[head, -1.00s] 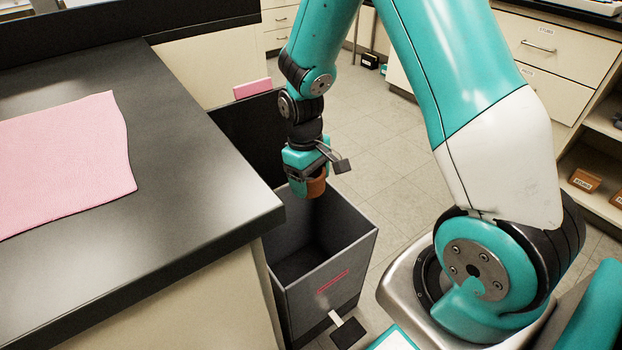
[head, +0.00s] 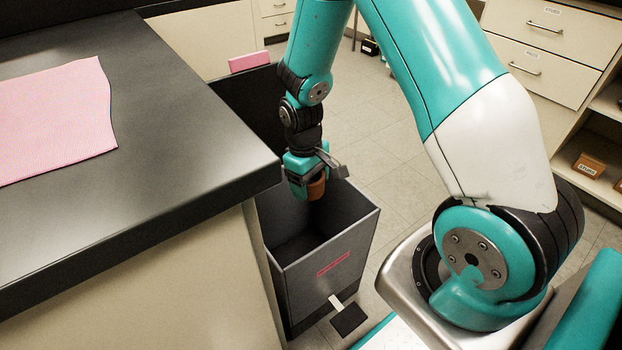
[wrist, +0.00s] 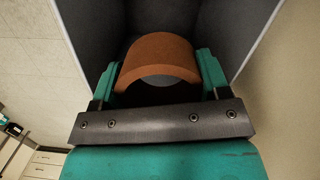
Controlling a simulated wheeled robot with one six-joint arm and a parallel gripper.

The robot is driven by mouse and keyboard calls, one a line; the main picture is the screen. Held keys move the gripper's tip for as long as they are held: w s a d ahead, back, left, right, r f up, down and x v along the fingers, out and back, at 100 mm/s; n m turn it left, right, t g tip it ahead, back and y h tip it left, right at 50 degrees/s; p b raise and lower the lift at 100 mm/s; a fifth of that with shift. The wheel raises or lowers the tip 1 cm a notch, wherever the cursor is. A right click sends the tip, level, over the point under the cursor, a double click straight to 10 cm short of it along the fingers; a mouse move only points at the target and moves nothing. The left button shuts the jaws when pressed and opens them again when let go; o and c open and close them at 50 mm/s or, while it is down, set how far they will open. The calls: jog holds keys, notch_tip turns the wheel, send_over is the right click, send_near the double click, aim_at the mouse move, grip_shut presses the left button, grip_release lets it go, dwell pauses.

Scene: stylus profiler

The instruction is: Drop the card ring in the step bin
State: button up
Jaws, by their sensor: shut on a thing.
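The card ring (head: 317,187) is a brown, curved band held at the tip of my gripper (head: 306,188). In the wrist view, the ring (wrist: 158,56) sits between the two teal fingers of my gripper (wrist: 158,78), which are shut on it. The step bin (head: 330,268) is a tall dark grey box with its lid (head: 243,105) raised at the back and a pedal (head: 348,318) at its front foot. The ring hangs over the bin's open mouth, near its back part. In the wrist view, the bin's grey inner walls (wrist: 236,25) surround the ring.
A black-topped bench (head: 190,130) with a pink mat (head: 55,120) stands close to the left of the bin. Drawers (head: 545,50) and a shelf with a small brown box (head: 588,166) are at the right. Tiled floor (head: 390,140) is clear behind the bin.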

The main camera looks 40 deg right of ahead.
jog(key=o, duration=1.4)
jog(key=r+p, duration=0.1)
jog(key=r, duration=0.4)
jog(key=w+r+p, duration=0.1)
jog(key=r+p, duration=0.1)
jog(key=r, duration=0.4)
jog(key=w+r+p, duration=0.1)
jog(key=r, duration=0.5)
jog(key=shift+a+r+p, duration=0.15)
jog(key=shift+a+p, duration=0.15)
jog(key=shift+d, duration=0.1)
